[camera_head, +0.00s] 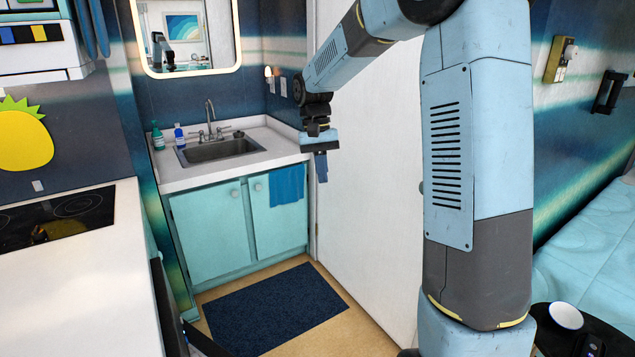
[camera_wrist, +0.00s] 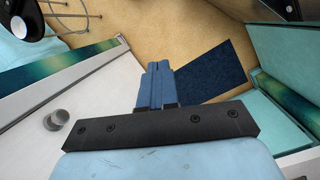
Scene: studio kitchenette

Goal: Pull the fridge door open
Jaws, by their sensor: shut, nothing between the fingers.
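I cannot make out a fridge or fridge door for certain in either view. A plain white door (camera_head: 372,170) stands behind my arm, and its round grey knob (camera_wrist: 57,120) shows at the left in the wrist view. I cannot tell that it belongs to a fridge. My gripper (camera_head: 321,168) hangs pointing down in front of this white door, to the right of the sink counter. In the wrist view, the blue fingers of my gripper (camera_wrist: 158,66) are together and empty, over the floor and apart from the knob.
A teal sink cabinet (camera_head: 207,233) with a blue towel (camera_head: 287,184) is at the back. A dark blue mat (camera_head: 275,310) lies before it. A white counter with a black cooktop (camera_head: 55,220) is left; a bed (camera_head: 590,245) and round black table (camera_head: 560,340) are right.

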